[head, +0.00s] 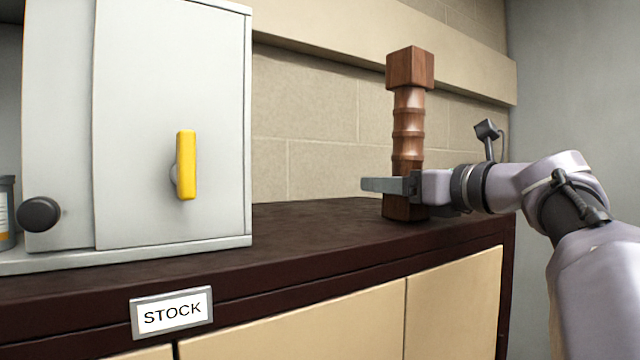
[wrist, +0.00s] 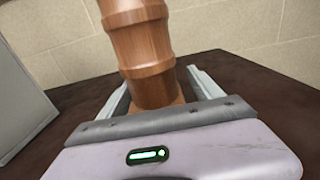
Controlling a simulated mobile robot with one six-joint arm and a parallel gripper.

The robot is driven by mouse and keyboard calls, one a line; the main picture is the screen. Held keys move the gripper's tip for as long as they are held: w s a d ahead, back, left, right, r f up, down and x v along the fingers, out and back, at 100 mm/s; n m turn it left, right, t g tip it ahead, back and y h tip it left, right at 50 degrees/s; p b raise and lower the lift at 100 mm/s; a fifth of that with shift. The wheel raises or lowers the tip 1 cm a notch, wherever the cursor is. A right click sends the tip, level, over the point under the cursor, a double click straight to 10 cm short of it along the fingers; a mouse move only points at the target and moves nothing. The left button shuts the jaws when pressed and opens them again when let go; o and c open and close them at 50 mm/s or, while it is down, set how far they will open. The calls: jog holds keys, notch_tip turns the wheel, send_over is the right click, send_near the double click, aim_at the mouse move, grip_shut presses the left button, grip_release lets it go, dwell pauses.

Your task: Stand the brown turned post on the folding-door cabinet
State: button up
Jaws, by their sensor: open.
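The brown turned post (head: 408,125) stands upright on the dark top of the folding-door cabinet (head: 330,230), near its right end. It has a square block at its top and a square foot. My gripper (head: 385,186) is open, low around the post just above its foot. In the wrist view the post (wrist: 146,55) rises between the two fingers of my gripper (wrist: 155,88). The fingertips are partly hidden behind the post there, and I cannot tell whether either finger touches it.
A white cabinet (head: 215,90) with a yellow handle (head: 186,165) and a black knob (head: 39,214) stands to the left. A STOCK label (head: 172,313) is on the front edge. A block wall (head: 320,120) is behind. The top between the white cabinet and the post is clear.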

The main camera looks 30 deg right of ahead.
jog(key=s+b, duration=0.3)
jog(key=s, duration=0.9)
jog(key=shift+s+r, duration=0.25)
jog(key=shift+s, duration=0.05)
jog(key=shift+w+d, duration=0.1)
jog(key=shift+d, duration=0.1)
